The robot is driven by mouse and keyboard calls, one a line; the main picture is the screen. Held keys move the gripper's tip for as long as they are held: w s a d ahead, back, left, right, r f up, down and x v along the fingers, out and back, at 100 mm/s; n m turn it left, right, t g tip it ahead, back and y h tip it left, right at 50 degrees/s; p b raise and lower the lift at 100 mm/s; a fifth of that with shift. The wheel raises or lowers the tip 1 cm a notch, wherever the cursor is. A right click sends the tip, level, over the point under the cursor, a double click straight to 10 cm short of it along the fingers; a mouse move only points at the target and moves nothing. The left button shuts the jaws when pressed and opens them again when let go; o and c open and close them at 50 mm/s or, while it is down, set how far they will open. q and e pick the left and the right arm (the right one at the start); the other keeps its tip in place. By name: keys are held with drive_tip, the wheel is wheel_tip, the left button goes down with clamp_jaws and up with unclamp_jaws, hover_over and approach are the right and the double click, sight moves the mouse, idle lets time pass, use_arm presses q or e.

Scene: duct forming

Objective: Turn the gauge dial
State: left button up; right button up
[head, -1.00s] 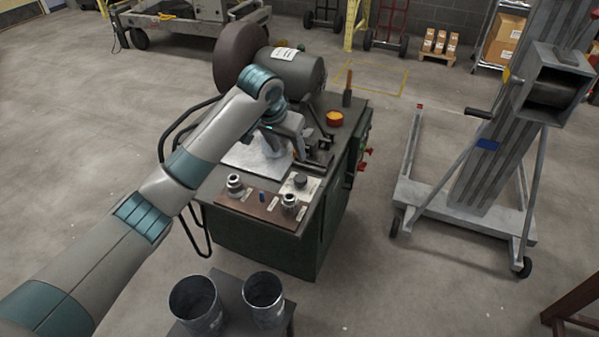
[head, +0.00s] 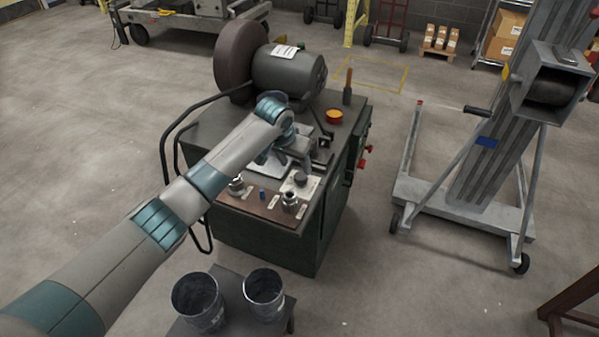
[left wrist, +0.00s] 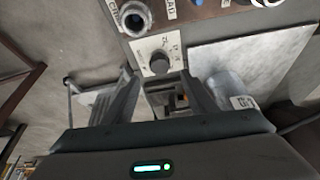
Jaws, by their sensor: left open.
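The gauge dial is a dark round knob (head: 301,179) on a pale plate with markings, on the front part of the machine's top. In the left wrist view the knob (left wrist: 160,63) sits on its marked plate, just ahead of my fingertips and roughly midway between them. My left gripper (head: 304,166) is open and points down just behind the dial. In the left wrist view its two fingers (left wrist: 165,82) are spread with nothing between them. I cannot tell whether they touch the plate. My right gripper is not in view.
A large motor (head: 290,72) and an orange-topped button (head: 334,116) are behind. Two metal cans (head: 264,288) stand in front. A lift frame (head: 465,205) is at right.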

sight(300, 176)
use_arm(q)
drive_tip(key=shift+x, duration=3.85)
drive_tip(key=c, duration=1.1)
